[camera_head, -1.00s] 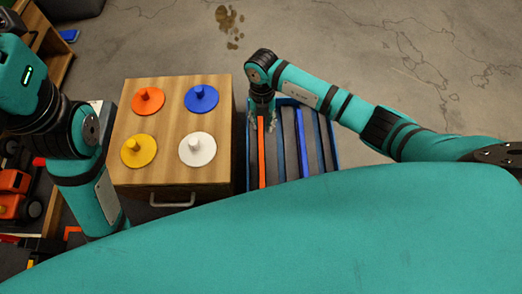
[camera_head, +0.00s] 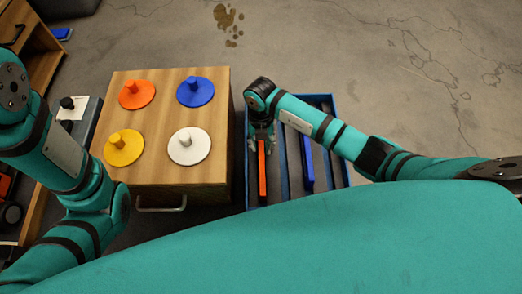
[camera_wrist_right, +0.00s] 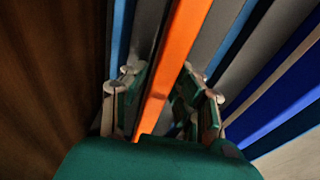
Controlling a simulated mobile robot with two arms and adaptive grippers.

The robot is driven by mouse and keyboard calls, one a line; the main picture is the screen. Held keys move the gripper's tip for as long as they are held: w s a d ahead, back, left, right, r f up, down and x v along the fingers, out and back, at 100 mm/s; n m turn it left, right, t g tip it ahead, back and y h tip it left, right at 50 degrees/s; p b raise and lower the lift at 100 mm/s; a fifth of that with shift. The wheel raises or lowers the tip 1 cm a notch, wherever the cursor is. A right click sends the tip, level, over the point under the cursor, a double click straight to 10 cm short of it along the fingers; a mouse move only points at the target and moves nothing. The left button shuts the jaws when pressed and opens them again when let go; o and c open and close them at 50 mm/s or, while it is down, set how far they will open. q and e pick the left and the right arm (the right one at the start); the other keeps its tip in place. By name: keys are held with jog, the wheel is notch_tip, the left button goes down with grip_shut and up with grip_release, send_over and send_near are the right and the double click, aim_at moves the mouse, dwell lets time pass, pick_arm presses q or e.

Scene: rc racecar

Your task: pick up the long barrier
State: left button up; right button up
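A long orange barrier (camera_head: 262,172) lies lengthwise in a slot of the blue-rimmed rack (camera_head: 343,170), right of the wooden cabinet. A blue bar (camera_head: 307,163) lies in another slot further right. My right gripper (camera_head: 261,142) points down at the far end of the orange barrier. In the right wrist view, the orange barrier (camera_wrist_right: 175,65) runs between the two green-padded fingers of this gripper (camera_wrist_right: 163,100). The fingers stand apart on either side, with gaps beside the bar. My left arm shows at the left, but its gripper is out of view.
A wooden cabinet (camera_head: 158,150) stands left of the rack, close to my right gripper. Orange, blue, yellow and white knobbed discs sit on its top. A wooden shelf (camera_head: 38,60) is at the far left.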

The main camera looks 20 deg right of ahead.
jog(key=shift+f, duration=0.2)
jog(key=shift+c, duration=0.4)
grip_shut()
